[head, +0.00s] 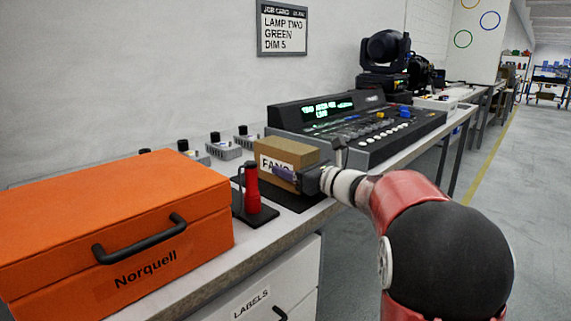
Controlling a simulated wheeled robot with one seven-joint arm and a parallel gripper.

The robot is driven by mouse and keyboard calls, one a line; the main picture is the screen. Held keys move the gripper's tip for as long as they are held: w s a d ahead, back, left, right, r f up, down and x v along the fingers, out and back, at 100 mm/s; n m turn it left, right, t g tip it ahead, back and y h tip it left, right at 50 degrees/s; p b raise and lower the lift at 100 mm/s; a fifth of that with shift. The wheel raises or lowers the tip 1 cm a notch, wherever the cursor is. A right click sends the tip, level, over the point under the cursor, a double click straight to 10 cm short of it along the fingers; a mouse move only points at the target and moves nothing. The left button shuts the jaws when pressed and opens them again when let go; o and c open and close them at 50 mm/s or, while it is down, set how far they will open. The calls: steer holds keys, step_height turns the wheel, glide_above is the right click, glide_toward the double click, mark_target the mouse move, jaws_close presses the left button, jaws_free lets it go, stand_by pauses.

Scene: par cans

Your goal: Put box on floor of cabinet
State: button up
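A small brown cardboard box (298,150) with a white label, whose lettering is partly covered, sits on the bench at a dark mat (300,200), left of the lighting console. My gripper (284,174) is at the near side of the box, overlapping the label's lower right. I cannot tell whether its fingers touch or hold the box, or how far apart they are. A white cabinet front (265,285) with a "LABELS" tag and a dark handle shows under the bench. No open interior or cabinet floor is in view.
An orange "Norquell" case (110,220) fills the left of the bench. A red-handled tool (252,190) stands on a dark base close left of my gripper. The lighting console (360,125) is behind right. The grey floor (510,220) at right is clear.

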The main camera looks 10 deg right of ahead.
steer(key=shift+r, duration=0.1)
steer(key=c, duration=0.7)
